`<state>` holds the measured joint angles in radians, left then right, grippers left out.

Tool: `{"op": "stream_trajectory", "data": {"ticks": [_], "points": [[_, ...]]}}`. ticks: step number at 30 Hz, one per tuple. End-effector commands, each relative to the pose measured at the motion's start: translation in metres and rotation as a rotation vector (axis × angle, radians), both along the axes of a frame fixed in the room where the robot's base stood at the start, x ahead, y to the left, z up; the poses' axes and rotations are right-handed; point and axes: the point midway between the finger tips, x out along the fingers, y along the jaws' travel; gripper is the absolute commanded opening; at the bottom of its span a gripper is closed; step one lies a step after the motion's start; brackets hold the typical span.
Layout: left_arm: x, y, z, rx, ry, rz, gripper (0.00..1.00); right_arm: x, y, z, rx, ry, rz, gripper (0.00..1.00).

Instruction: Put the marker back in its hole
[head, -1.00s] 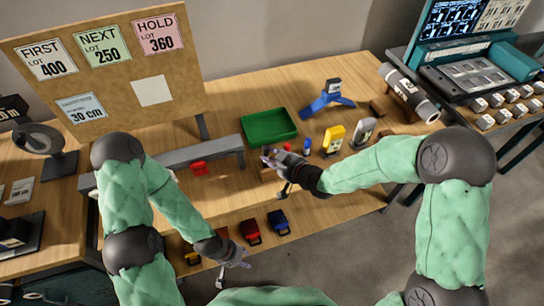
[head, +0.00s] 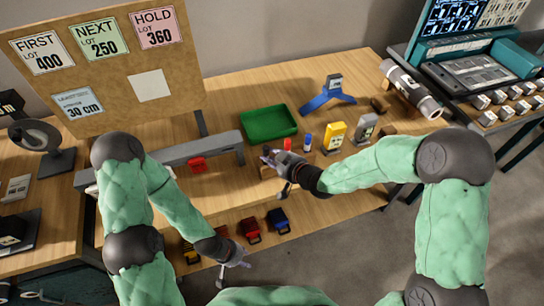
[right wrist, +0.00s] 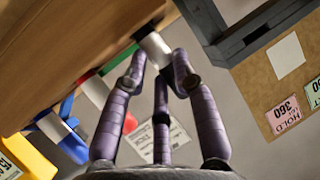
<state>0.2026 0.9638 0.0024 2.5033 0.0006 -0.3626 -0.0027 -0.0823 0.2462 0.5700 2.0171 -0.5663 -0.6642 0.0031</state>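In the right wrist view, a white-bodied marker (right wrist: 155,48) lies between the fingertips of my right gripper (right wrist: 158,65), which looks shut on it. The marker's far end meets a dark round patch at the wood surface; I cannot tell whether it is in a hole or just over it. In the head view my right gripper (head: 271,158) is over a small wooden block (head: 267,172) and hides the marker. A red marker (head: 287,144) and a blue marker (head: 308,142) stand just right of it. My left gripper (head: 234,274) is low in front of the table, fingers spread, empty.
A green tray (head: 269,124) lies behind the right gripper. A blue stand (head: 328,96), yellow block (head: 334,137) and grey block (head: 364,128) are to the right. A grey rail (head: 190,152) is to the left. Coloured clips (head: 250,231) are on the lower shelf.

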Motion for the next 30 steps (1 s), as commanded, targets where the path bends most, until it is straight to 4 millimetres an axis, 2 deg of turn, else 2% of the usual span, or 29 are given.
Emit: {"op": "stream_trajectory", "data": {"ticks": [1, 3, 17, 30], "points": [[0.0, 0.0, 0.0, 0.0, 0.0, 0.0, 0.4, 0.0, 0.0, 0.0, 0.001, -0.001, 0.0, 0.39], [0.0, 0.0, 0.0, 0.0, 0.0, 0.0, 0.4, 0.0, 0.0, 0.0, 0.001, -0.001, 0.0, 0.55], [0.0, 0.0, 0.0, 0.0, 0.0, 0.0, 0.4, -0.005, -0.005, 0.004, 0.0, 0.0, -0.001, 0.55], [0.0, 0.0, 0.0, 0.0, 0.0, 0.0, 0.4, -0.055, -0.047, 0.035, 0.0, -0.002, -0.004, 0.55]]}}
